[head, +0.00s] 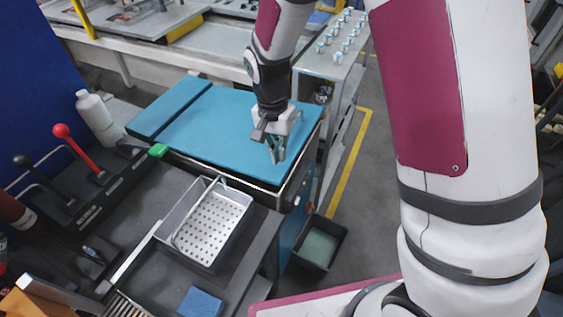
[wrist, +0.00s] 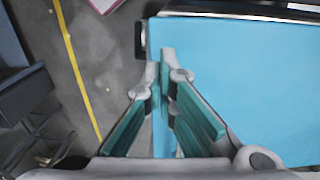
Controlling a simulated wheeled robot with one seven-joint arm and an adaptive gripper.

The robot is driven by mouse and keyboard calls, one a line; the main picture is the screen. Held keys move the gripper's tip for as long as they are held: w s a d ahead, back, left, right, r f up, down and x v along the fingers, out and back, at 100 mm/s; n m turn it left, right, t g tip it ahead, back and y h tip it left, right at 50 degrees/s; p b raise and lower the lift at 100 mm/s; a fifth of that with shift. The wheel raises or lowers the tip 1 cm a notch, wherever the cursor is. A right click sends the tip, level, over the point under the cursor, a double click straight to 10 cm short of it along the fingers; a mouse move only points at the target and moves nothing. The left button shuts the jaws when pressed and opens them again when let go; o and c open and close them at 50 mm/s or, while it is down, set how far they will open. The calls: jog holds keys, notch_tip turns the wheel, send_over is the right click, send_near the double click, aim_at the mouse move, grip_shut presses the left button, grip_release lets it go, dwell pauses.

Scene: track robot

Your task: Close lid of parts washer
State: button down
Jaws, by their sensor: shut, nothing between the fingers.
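The parts washer has a flat blue lid (head: 215,128) that lies level, or nearly so, over its tub in the head view. A dark line and a pale metal rim run under the lid's front edge; I cannot tell whether it is fully seated. The lid also fills the right of the wrist view (wrist: 240,85). My gripper (head: 276,156) is shut and empty, pointing down over the right part of the lid. In the wrist view, its fingertips (wrist: 167,58) are close together near the lid's edge. I cannot tell whether they touch it.
A perforated metal basket (head: 208,227) stands on the grey bench before the washer. Red and black levers (head: 62,131) and a white bottle (head: 94,112) are at left. A dark bin (head: 319,245) sits on the floor. A cart with small cans (head: 341,50) stands behind.

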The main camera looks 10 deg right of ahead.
aim_at(282, 171)
jog(key=shift+s+d+f+p, duration=0.15)
jog(key=shift+f+p, duration=0.15)
jog(key=shift+f, duration=1.65)
